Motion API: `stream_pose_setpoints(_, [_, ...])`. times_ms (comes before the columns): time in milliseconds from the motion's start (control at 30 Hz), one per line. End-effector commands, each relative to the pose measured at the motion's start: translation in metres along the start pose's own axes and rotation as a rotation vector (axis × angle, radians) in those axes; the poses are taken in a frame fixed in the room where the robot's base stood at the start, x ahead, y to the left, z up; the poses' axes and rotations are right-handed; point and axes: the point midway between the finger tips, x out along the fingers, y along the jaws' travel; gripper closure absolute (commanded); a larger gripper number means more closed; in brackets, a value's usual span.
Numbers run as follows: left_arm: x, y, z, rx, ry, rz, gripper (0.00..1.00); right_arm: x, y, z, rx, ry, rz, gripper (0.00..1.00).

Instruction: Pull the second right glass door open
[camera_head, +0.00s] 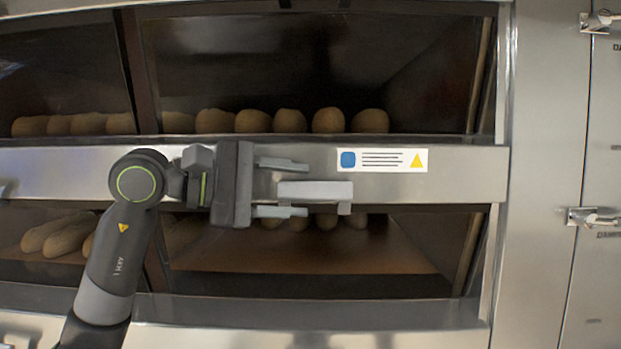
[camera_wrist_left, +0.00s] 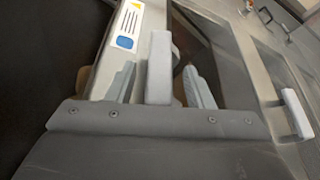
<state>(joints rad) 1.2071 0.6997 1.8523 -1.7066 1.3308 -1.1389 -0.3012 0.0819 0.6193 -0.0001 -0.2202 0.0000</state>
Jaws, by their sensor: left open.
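The lower right glass door (camera_head: 310,255) of the oven appears shut, with loaves visible behind it. A grey bar handle (camera_head: 325,190) sits at its top edge, below a label. My left gripper (camera_head: 281,188) comes in from the left and is open, with one finger above and one below the handle's left end. In the left wrist view, the handle (camera_wrist_left: 160,68) stands between the two fingers (camera_wrist_left: 158,86), with a gap visible on each side. Whether either finger touches it, I cannot tell. My right gripper is not in view.
The upper right glass door (camera_head: 310,60) is above, with a row of loaves behind it. A label (camera_head: 383,160) is on the steel strip. Steel latches (camera_head: 594,217) are on the panel at right. Another bar handle (camera_wrist_left: 297,112) shows in the left wrist view.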

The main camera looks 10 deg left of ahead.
Motion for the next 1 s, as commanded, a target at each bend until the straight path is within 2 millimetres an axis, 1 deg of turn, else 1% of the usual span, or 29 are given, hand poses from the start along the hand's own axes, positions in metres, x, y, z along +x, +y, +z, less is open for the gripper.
stream_pose_setpoints(33, [0.007, 0.002, 0.002, -0.002, -0.004, -0.001, 0.53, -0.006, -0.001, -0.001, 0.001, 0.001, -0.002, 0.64])
stream_pose_setpoints(100, [0.015, 0.002, 0.002, -0.003, -0.004, -0.001, 0.53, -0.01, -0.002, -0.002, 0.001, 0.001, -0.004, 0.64])
stream_pose_setpoints(300, [0.03, 0.001, 0.001, -0.001, -0.002, 0.0, 0.53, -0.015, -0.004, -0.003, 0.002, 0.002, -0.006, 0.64])
stream_pose_setpoints(433, [0.034, 0.0, 0.0, -0.001, 0.0, 0.0, 0.53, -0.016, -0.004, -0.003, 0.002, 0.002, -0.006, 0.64])
stream_pose_setpoints(667, [0.034, 0.0, 0.0, 0.0, 0.001, 0.0, 0.53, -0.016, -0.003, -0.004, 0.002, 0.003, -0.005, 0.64])
stream_pose_setpoints(700, [0.034, 0.0, 0.0, 0.0, 0.0, 0.0, 0.54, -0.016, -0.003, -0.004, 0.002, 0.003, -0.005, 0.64])
stream_pose_setpoints(1000, [0.034, 0.0, 0.0, 0.0, 0.0, 0.0, 0.93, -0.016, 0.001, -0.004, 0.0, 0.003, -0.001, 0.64])
